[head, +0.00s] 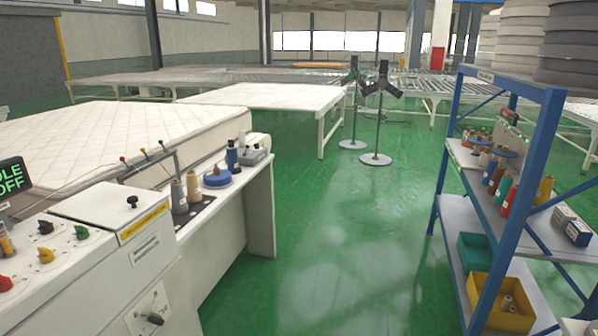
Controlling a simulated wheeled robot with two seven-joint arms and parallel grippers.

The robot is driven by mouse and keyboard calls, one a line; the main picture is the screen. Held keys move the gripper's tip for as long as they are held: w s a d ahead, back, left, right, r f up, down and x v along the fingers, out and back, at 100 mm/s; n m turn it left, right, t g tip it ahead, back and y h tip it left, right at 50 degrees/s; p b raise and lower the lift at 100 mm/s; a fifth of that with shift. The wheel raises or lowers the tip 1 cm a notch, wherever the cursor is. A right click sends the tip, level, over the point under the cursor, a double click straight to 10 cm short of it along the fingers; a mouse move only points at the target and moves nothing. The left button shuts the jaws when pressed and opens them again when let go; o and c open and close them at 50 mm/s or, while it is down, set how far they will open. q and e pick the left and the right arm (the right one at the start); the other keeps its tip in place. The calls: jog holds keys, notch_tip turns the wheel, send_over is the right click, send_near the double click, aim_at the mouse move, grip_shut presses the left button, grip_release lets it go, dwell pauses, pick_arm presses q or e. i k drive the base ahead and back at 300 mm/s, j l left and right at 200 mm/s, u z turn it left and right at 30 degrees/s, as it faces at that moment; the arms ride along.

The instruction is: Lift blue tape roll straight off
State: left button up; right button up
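A blue roll (217,181), which looks like the tape roll, lies flat on the white machine table (258,180) left of centre. A small tan piece shows at its middle; I cannot tell whether that is a core or a separate thing. Another flat blue round thing (507,152) lies among the spools on the top shelf at the right; it is too small to tell if it is also tape. Neither of my grippers shows in the head view.
Thread cones (193,187) stand left of the blue roll, and a dark blue spool (232,158) stands behind it. A control box (113,215) is nearer. A blue shelf rack (512,190) stands right. Green floor (335,250) between is clear.

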aim_at(217, 178)
jog(key=i, duration=2.3)
